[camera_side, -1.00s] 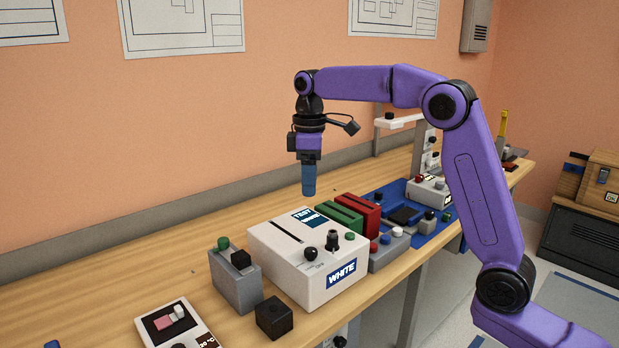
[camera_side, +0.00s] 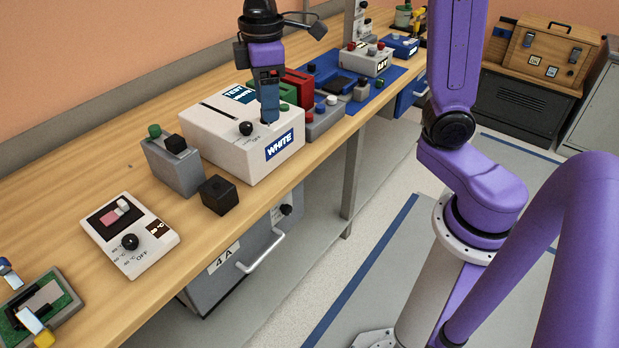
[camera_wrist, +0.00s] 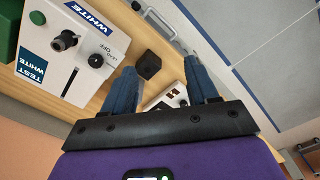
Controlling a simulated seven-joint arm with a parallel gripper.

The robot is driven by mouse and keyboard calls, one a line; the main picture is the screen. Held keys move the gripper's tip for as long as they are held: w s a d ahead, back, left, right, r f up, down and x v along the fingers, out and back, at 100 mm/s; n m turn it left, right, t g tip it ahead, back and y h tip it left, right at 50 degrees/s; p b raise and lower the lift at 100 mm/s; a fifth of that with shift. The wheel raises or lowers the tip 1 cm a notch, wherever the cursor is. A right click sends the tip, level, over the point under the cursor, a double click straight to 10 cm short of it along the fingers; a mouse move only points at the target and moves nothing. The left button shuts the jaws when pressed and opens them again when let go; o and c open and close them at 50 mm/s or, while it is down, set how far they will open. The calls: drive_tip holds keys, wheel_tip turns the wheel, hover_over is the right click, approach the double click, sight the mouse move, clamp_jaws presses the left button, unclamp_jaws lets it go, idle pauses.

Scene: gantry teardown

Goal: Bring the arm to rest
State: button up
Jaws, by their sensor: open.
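My gripper (camera_side: 268,118) points down in the side view, in front of or over the white box marked WHITE (camera_side: 210,135). Its fingertips overlap the box's knob area, and I cannot tell their exact height or whether they touch it. In the wrist view my gripper (camera_wrist: 159,65) has its two blue fingers spread apart with nothing held between them. The black cube (camera_wrist: 148,65) and part of a white dial unit (camera_wrist: 165,101) show beyond the gap. The white box (camera_wrist: 60,45) is at the upper left there.
A grey box with a green button (camera_side: 172,168), the black cube (camera_side: 218,195) and the dial unit (camera_side: 130,235) stand left of the white box. Red and green blocks (camera_side: 297,86) and a blue mat (camera_side: 385,92) lie beyond it. Bare bench (camera_side: 75,160) runs along the wall side.

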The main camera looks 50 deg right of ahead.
drive_tip(key=s+d+f, duration=0.2)
drive_tip(key=s, duration=0.5)
drive_tip(key=s+d+f+n, duration=0.1)
drive_tip(key=s+d+f, duration=0.1)
drive_tip(key=s, duration=0.6)
drive_tip(key=s+d+f+n, duration=0.1)
drive_tip(key=s+d+f, duration=0.1)
drive_tip(key=s+f, duration=0.2)
drive_tip(key=s, duration=0.3)
drive_tip(key=shift+s, duration=0.35)
